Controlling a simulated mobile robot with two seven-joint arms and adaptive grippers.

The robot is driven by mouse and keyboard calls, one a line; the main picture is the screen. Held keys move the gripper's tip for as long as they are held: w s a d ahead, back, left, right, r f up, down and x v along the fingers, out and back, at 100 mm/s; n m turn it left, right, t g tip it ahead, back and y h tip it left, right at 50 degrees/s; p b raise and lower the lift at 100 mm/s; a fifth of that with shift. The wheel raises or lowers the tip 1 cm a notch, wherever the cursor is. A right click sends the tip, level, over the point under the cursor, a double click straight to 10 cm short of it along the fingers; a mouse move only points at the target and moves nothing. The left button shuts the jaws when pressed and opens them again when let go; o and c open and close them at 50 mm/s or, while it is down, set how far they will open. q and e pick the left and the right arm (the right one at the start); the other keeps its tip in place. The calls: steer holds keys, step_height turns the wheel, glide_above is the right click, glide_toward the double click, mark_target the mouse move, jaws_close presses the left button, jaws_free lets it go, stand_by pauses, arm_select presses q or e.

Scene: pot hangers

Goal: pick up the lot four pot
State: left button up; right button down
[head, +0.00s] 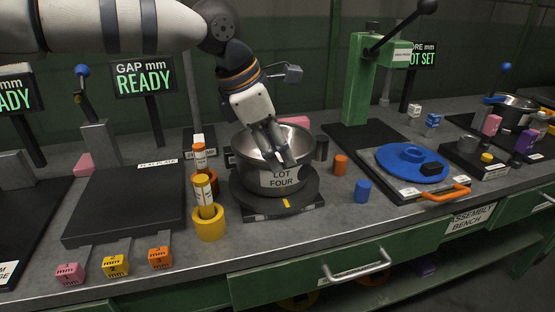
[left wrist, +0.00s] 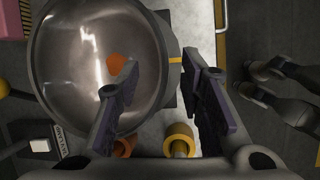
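The lot four pot (head: 247,158) is a shiny steel pot with a "LOT FOUR" label, upright on a round dark stand (head: 307,193) at the middle of the bench. My left gripper (head: 284,160) points down at the pot's near rim. In the left wrist view the left gripper (left wrist: 165,85) is open, one finger over the pot's inside (left wrist: 80,65) and the other outside the rim; contact is not clear. An orange patch shows inside the pot, perhaps a reflection. Grey jointed parts at that view's right edge may be my right gripper; its state is unclear.
An orange cylinder (head: 341,165) and blue cylinder (head: 362,190) stand to the right. A blue disc (head: 385,165) lies farther right, below a green press (head: 362,80). A dark plate (head: 125,200) lies left.

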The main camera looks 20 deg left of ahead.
arm_select(q)
steer(key=x, duration=0.5)
steer(key=shift+s+a+f, duration=0.1)
steer(key=shift+a+f, duration=0.05)
steer(key=shift+f, duration=0.25)
steer(key=shift+c, duration=0.6)
jaws_close()
steer(key=shift+r, duration=0.1)
